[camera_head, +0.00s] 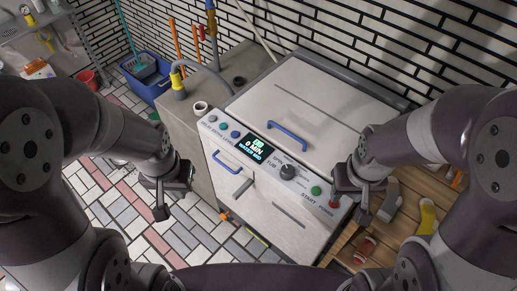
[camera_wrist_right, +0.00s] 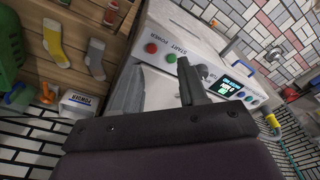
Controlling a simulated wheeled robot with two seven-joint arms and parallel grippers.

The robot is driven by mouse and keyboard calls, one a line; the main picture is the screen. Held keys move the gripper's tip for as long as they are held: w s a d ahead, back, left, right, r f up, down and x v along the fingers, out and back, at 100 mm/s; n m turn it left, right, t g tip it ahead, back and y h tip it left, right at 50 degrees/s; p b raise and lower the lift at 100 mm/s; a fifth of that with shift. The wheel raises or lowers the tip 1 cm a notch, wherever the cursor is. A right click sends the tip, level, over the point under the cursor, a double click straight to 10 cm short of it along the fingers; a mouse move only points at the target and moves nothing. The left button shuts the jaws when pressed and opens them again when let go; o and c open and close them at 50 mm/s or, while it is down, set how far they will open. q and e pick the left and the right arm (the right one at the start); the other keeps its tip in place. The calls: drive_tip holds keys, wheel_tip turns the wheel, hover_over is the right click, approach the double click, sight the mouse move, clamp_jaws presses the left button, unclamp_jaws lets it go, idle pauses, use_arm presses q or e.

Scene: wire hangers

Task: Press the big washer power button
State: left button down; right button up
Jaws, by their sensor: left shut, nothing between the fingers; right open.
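The big washer (camera_head: 300,100) stands in the middle of the head view, a white machine with a sloped front control panel. Its red power button (camera_head: 333,204) is at the panel's right end, beside the green start button (camera_head: 315,190). In the right wrist view the red power button (camera_wrist_right: 151,48) and the green button (camera_wrist_right: 171,58) show beyond the fingers. My right gripper (camera_head: 362,198) is open and empty, near the panel's right end; I see no contact with the button. My left gripper (camera_head: 168,198) is shut and empty, left of the washer's front, over the floor.
A dark knob (camera_head: 288,171) and a lit display (camera_head: 258,148) sit on the panel. A blue handle (camera_head: 288,135) is on the lid. A wooden surface with socks (camera_head: 427,217) lies right of the washer. A blue basket (camera_head: 148,80) stands at the back left. Tiled floor is open at left.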

clamp_jaws()
idle(1.6)
